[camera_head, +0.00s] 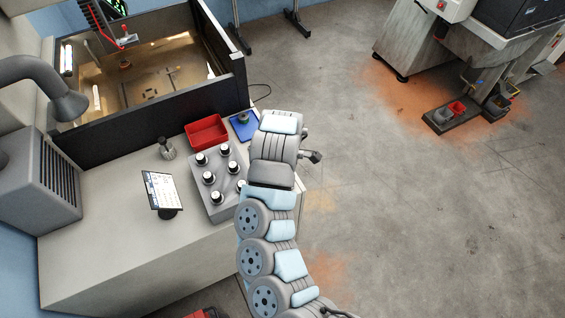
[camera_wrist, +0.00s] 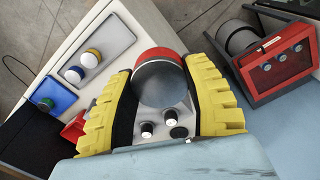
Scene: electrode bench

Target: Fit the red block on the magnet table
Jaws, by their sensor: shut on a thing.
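In the wrist view my gripper (camera_wrist: 160,98) has its two yellow ribbed fingers on either side of a round piece with a dark grey face and a red edge (camera_wrist: 158,54). It is shut on this piece, above the bench. I cannot tell whether the piece is the red block. In the head view my arm hides the gripper and what it holds. The walled machine tank (camera_head: 160,128) stands at the back left of the bench. A tan surface with fittings shows inside it. I cannot make out a magnet table for certain.
The bench holds a grey rack with black-and-white holders (camera_head: 220,190), a red tray (camera_head: 207,131), a blue tray (camera_head: 243,126) and a small screen (camera_head: 160,190). Open floor lies right of the bench.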

